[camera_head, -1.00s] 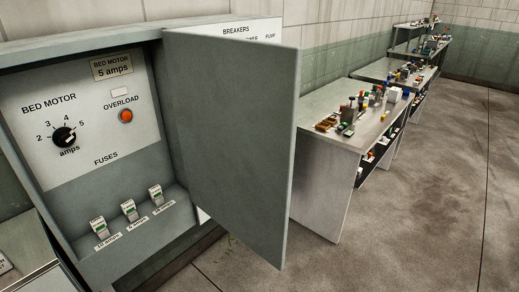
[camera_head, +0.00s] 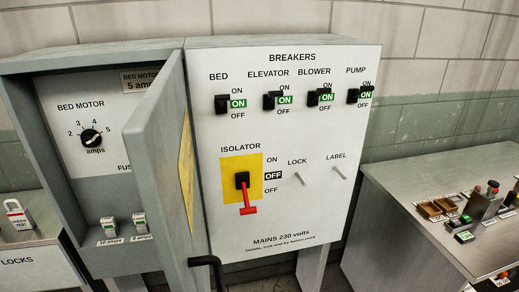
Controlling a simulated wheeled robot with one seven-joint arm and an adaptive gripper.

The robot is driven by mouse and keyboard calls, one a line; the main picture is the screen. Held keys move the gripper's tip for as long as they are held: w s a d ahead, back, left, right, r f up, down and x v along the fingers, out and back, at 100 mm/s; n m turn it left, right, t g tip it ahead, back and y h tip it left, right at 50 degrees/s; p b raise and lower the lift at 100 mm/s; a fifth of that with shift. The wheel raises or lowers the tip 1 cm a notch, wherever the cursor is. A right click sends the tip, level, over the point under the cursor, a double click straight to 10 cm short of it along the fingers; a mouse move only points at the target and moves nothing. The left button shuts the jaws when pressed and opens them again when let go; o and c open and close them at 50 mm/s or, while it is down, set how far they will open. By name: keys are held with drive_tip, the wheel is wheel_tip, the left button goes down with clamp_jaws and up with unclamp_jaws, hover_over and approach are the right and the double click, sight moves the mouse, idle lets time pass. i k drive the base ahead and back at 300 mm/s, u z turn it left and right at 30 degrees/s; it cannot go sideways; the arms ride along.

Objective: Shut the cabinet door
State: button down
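The grey cabinet (camera_head: 25,75) at the left has its door (camera_head: 155,160) standing open, swung out towards me from the cabinet's right side. I see the door's inner face at a slant and its near free edge. A thin strip of its outer face shows, with a yellow label (camera_head: 187,165). A black curved bar (camera_head: 207,261) at the lower outer side looks like a door handle. The door hides the right part of the cabinet's inside. The amps dial (camera_head: 91,138) and two fuses (camera_head: 109,226) show inside. My gripper is not in view.
A white breaker panel (camera_head: 290,130) with switches and a red isolator lever (camera_head: 247,200) stands right beside the door. A table (camera_head: 400,215) with small parts is at the right. A bench with a padlock (camera_head: 18,215) is at the left.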

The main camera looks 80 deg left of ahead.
sight(158, 141)
drive_tip(key=u, duration=0.05)
drive_tip(key=i, duration=0.55)
drive_tip(key=u, duration=2.4)
drive_tip(key=k, duration=1.4)
drive_tip(key=u, duration=1)
